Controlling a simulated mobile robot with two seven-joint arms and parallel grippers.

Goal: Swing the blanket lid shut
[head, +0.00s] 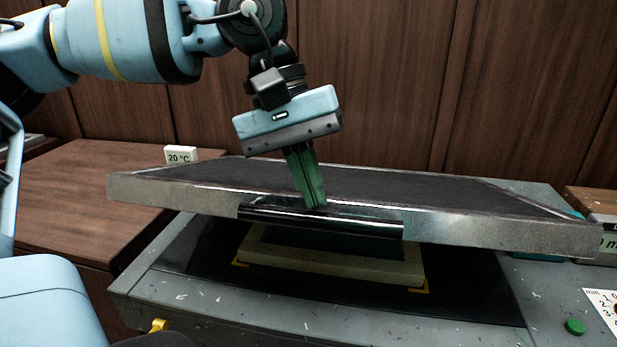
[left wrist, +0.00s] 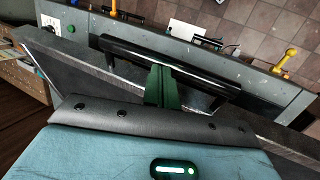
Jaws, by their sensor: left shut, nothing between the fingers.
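The blanket lid (head: 430,202) is a wide grey metal frame with a dark sheet on top. It hangs partly lowered over the machine bed, with a gap at its front edge. A black bar handle (head: 345,226) runs along that front edge and also shows in the left wrist view (left wrist: 190,75). My left gripper (head: 316,203) is shut and empty. Its green fingers point down at the lid's front edge, just behind the handle; I cannot tell whether they touch it. In the left wrist view the fingers (left wrist: 162,88) overlap the handle. My right gripper is not in view.
Under the lid, a pale framed block (head: 330,265) sits on the black bed between yellow corner marks. The grey machine body (head: 230,308) has a green button (head: 574,327) at front right.

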